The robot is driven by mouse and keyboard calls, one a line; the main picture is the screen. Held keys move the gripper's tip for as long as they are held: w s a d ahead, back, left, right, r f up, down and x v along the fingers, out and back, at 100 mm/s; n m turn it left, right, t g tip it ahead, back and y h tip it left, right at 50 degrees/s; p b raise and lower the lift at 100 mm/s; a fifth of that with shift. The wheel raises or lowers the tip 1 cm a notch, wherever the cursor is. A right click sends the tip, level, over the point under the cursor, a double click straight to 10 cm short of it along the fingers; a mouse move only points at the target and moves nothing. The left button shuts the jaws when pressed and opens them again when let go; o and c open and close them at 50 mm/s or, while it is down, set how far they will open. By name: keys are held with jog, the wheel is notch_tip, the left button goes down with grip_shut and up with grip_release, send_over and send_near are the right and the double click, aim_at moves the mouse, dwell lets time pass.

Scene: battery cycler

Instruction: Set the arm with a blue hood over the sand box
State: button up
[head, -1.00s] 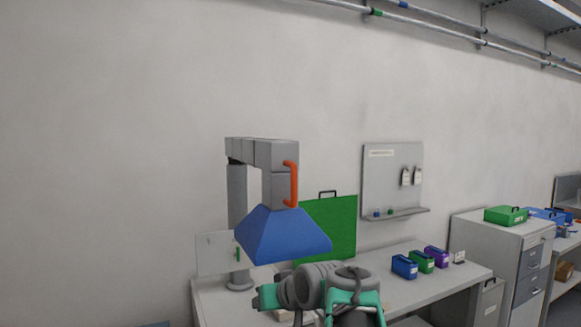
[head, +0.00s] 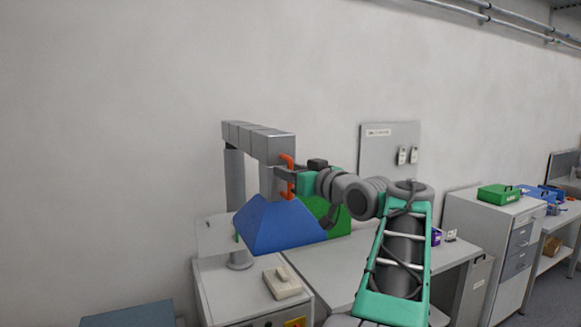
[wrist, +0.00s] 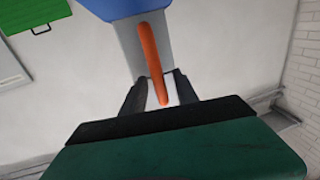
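The arm with a blue hood stands on the bench; its grey jointed arm (head: 255,138) ends in a wide blue hood (head: 280,224). An orange bar handle (head: 287,162) sits on the arm's end above the hood. My gripper (head: 290,182) is at this handle in the head view. In the wrist view the orange handle (wrist: 150,55) runs between the fingers of my gripper (wrist: 161,90), with light gaps beside it, so the fingers look open around it. I cannot identify the sand box for certain; no sand shows.
A blue-grey flat top (head: 130,315) shows at the lower left, cut off by the frame. A beige device (head: 281,283) lies on the bench below the hood. A green panel (head: 335,218) stands behind. A cabinet (head: 490,230) stands at the right.

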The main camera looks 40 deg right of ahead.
grip_shut()
dwell(0.3)
dwell(1.1)
